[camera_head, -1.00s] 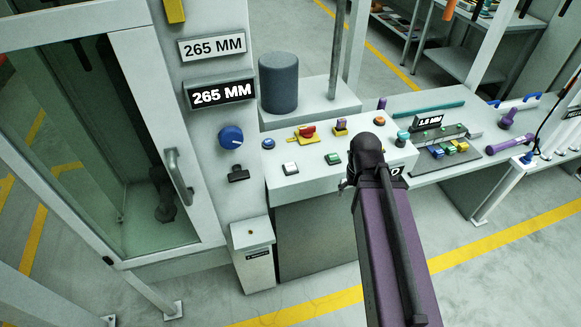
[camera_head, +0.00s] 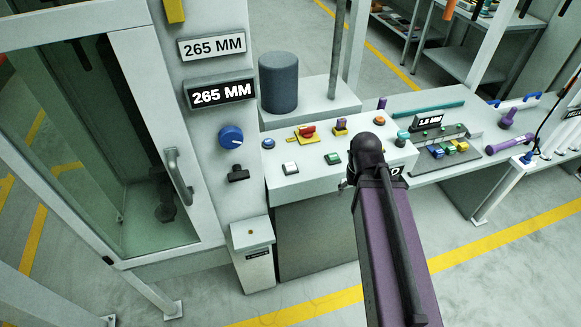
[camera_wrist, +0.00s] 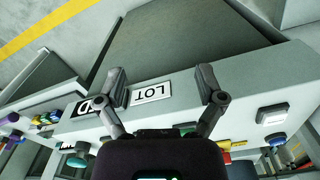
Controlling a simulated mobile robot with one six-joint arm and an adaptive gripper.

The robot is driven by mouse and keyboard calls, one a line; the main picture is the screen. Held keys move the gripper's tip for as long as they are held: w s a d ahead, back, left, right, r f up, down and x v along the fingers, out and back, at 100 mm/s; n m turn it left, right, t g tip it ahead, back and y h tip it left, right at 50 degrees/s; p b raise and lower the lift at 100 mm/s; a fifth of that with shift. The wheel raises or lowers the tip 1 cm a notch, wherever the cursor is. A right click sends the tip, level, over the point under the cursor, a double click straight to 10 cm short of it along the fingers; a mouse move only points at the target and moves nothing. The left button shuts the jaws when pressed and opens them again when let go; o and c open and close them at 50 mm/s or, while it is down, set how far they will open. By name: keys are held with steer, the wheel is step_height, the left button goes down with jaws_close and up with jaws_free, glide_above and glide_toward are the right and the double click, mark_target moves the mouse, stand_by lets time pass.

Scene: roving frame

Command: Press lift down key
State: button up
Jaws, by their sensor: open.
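The sloped control panel (camera_head: 310,180) carries several keys. A white square key (camera_head: 290,168) is front left, and a green square key (camera_head: 333,158) is right of it. A blue round button (camera_head: 268,143) sits at the left end. No lift down label is readable, so I cannot tell which key it is. The white key (camera_wrist: 272,113) and part of the green key (camera_wrist: 187,127) also show in the wrist view. My gripper (camera_wrist: 162,86) is open and empty, its fingers over the panel's front near a LOT plate (camera_wrist: 150,93). The arm hides its fingers in the head view.
A red and yellow switch (camera_head: 307,131) and an orange button (camera_head: 379,121) stand farther back on the panel. A dark cylinder (camera_head: 278,82) is behind. A glazed cabinet (camera_head: 130,130) and a 265 MM display (camera_head: 221,93) are left. A bench with colored keys (camera_head: 450,148) is right.

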jaws_close()
stand_by(0.3)
stand_by(1.1)
